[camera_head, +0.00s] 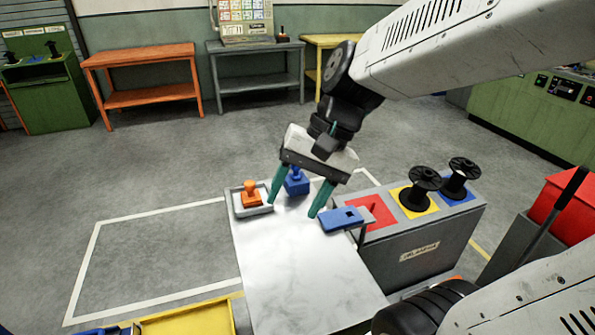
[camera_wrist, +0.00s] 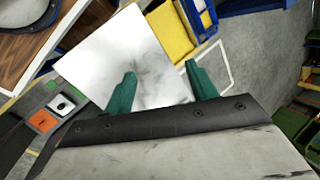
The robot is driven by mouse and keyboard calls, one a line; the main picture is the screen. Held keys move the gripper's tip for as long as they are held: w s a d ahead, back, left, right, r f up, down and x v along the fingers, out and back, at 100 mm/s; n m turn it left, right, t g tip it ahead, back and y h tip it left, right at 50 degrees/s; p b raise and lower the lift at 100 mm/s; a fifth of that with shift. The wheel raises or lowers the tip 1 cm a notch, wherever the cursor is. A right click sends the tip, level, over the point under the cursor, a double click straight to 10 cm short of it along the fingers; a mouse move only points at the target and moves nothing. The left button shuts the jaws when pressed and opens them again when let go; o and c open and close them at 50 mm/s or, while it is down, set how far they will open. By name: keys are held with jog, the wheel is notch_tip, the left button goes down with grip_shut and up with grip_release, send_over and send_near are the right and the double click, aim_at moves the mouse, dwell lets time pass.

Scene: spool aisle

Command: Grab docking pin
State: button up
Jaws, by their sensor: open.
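Two knobbed pin-like pieces stand at the far end of the white table (camera_head: 300,262). One is orange (camera_head: 251,195) and sits in a shallow grey tray (camera_head: 238,212). The other is blue (camera_head: 297,183) with a square base. I cannot tell for certain which is the docking pin. My gripper (camera_head: 295,206) is open and empty, with green fingers pointing down over the table. In the head view the blue piece shows between the fingers, partly behind them. In the wrist view the open fingers (camera_wrist: 160,70) frame the bare table top (camera_wrist: 105,52); neither piece is clearly seen there.
A blue block with a square hole (camera_head: 342,219) sits right of the fingers. A grey cabinet (camera_head: 420,250) with coloured pads and two black spools (camera_head: 418,190) stands beside the table. A yellow bin (camera_head: 190,318) is at front left. The near table top is clear.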

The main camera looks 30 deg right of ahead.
jog(key=w+d+f+m+t+y, duration=0.1)
jog(key=w+f+m+t+y, duration=0.15)
jog(key=w+m, duration=0.55)
jog(key=m+t+h, duration=0.2)
jog(key=m+t, duration=0.7)
jog(key=m, duration=0.8)
send_over(296, 176)
jog(key=s+d, duration=0.4)
jog(key=s, duration=0.1)
notch_tip(296, 176, down, 13)
jog(key=x, duration=0.7)
jog(key=shift+a, duration=0.35)
jog(key=shift+y, duration=0.25)
jog(key=c, duration=1.1)
